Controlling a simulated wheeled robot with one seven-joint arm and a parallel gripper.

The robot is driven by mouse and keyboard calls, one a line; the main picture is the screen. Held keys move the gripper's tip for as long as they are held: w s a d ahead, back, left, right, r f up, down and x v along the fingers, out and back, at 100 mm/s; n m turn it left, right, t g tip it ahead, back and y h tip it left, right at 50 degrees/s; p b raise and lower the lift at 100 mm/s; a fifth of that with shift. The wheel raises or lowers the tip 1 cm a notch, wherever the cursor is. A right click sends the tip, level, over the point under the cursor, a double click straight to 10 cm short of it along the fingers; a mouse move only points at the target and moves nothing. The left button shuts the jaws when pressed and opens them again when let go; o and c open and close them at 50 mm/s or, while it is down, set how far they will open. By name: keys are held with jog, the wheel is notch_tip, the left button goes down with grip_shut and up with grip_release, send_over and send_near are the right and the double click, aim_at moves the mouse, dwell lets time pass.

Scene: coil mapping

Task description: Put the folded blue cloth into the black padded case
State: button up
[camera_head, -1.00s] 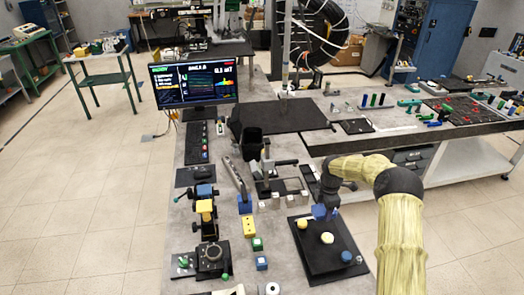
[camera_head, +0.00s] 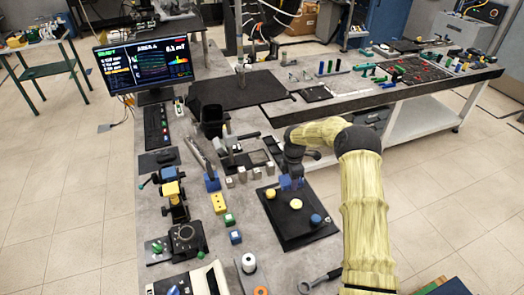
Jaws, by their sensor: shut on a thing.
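My gripper (camera_head: 291,180) points down over the far part of a black flat tray or board (camera_head: 306,231). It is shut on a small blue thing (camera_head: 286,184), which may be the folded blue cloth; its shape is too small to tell. Two yellow round things (camera_head: 296,204) and a blue one (camera_head: 316,218) rest on the board. I cannot tell for sure which thing is the black padded case. A dark flat piece (camera_head: 238,91) lies farther back on the bench.
A monitor (camera_head: 146,62) and keyboard (camera_head: 156,127) stand at the left. A black cup (camera_head: 212,121), a microscope-like device (camera_head: 172,196), blocks (camera_head: 220,203) and a white spool (camera_head: 249,262) crowd the bench. A side table (camera_head: 440,79) holds small tools.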

jog(key=s+d+m, duration=0.2)
jog(key=s+m, duration=0.7)
jog(key=m, duration=0.1)
jog(key=s+d+m+b, duration=0.1)
jog(key=s+d+m, duration=0.2)
jog(key=s+m, duration=0.6)
jog(key=shift+d+f+m, duration=0.3)
jog(key=shift+m, duration=0.7)
